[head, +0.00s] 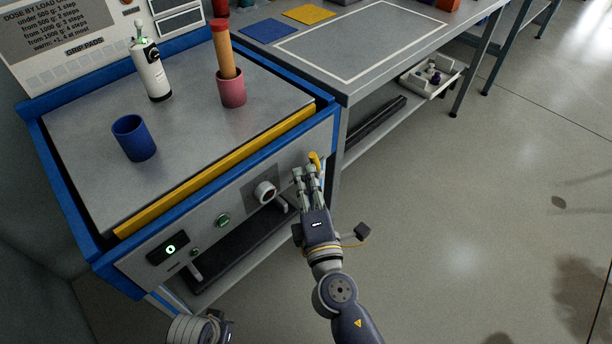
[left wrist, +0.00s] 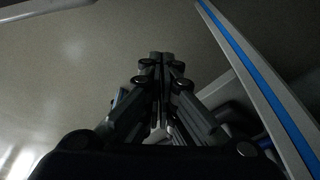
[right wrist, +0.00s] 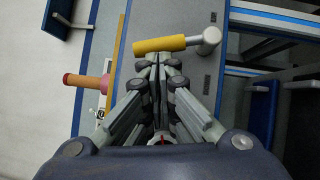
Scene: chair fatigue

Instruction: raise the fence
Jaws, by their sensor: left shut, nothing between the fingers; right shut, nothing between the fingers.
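A yellow bar (head: 220,172), seemingly the fence, runs low along the front edge of the blue-framed machine's grey top. A lever with a yellow grip (head: 315,158) sits at the right end of the machine's front panel; the grip (right wrist: 160,44) and its grey pivot show in the right wrist view. My right gripper (head: 304,170) is shut and empty, its tips just below the yellow grip; I cannot tell whether they touch it. My left gripper (left wrist: 160,58) is shut and empty in the left wrist view, low beside the machine; its fingers are not clear in the head view.
On the machine top stand a blue cup (head: 134,138), a white bottle-like device (head: 151,70) and a pink cup (head: 232,93) holding an orange stick. A grey workbench (head: 360,45) adjoins right; open floor lies beyond.

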